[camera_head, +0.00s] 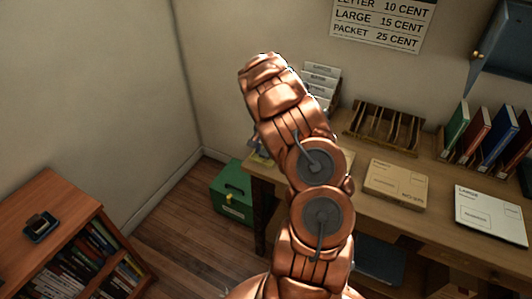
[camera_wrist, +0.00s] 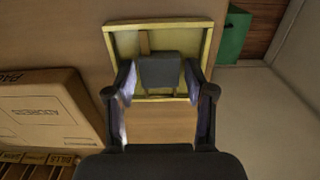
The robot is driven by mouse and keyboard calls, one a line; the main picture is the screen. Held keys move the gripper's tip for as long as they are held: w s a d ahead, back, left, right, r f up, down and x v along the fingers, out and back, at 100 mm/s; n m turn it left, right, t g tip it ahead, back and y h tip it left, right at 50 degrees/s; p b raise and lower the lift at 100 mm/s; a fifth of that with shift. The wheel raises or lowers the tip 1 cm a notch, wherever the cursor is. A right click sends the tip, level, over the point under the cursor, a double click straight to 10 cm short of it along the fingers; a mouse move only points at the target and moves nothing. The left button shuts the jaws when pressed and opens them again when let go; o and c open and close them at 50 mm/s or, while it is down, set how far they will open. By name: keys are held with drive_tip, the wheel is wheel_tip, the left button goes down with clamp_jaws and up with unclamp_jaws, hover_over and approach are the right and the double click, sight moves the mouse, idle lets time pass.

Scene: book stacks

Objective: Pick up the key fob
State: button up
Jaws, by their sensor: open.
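The key fob appears to be the dark grey block (camera_wrist: 160,72) in the wrist view, with a brown strip (camera_wrist: 144,42) showing beyond it. It lies in a shallow yellow-rimmed tray (camera_wrist: 107,45) on the wooden desk. My gripper (camera_wrist: 160,85) is open. Its two fingers stand to the left and right of the block, over the near part of the tray; I cannot tell whether they touch it.
A cardboard parcel (camera_wrist: 45,112) lies left of the tray in the wrist view. The desk (camera_head: 355,180) also holds a wooden rack (camera_head: 385,125), parcels and upright books. A green box (camera_head: 232,192) stands on the floor. A low bookcase (camera_head: 75,215) carries a small dark tray (camera_head: 41,227).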

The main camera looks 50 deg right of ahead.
drive_tip(key=c, duration=0.7)
